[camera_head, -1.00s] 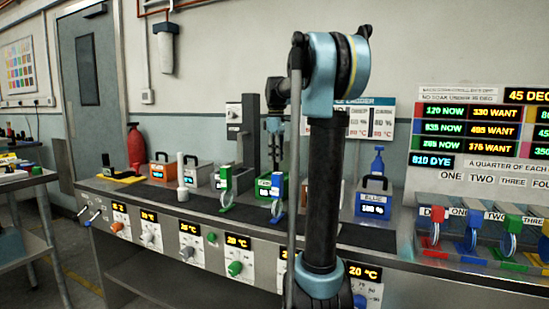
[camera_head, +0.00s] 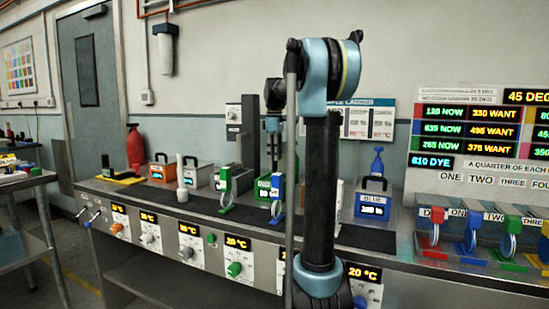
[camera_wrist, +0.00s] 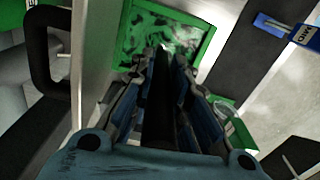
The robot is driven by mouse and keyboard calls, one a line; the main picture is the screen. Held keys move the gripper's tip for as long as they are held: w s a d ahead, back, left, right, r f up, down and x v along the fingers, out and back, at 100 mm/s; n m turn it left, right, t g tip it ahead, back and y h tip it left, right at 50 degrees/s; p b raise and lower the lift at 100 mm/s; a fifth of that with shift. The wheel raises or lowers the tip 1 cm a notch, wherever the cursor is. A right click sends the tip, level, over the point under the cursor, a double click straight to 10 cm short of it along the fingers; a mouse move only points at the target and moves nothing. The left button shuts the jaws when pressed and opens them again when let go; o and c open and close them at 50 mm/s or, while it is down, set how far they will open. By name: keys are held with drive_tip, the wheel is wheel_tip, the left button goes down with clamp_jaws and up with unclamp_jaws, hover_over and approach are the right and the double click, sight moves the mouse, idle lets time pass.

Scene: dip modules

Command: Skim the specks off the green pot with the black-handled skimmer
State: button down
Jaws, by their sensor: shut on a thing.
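In the wrist view my gripper (camera_wrist: 160,85) points down, its fingers closed on a long black handle (camera_wrist: 158,115), which I take to be the skimmer's. The skimmer's working end cannot be made out. In the head view my gripper (camera_head: 273,140) is small and low over the bench, above the partly hidden green pot (camera_head: 263,187).
A green stand (camera_wrist: 240,130) with a ring is close right of the fingers. Green (camera_head: 226,190) and blue (camera_head: 277,198) stands line the bench front. Orange (camera_head: 160,170), grey (camera_head: 198,174) and blue (camera_head: 373,203) handled boxes stand along the bench. A tall grey wall rises left (camera_wrist: 95,60).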

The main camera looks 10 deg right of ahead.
wheel_tip(320, 180, up, 6)
idle(0.8)
idle(0.4)
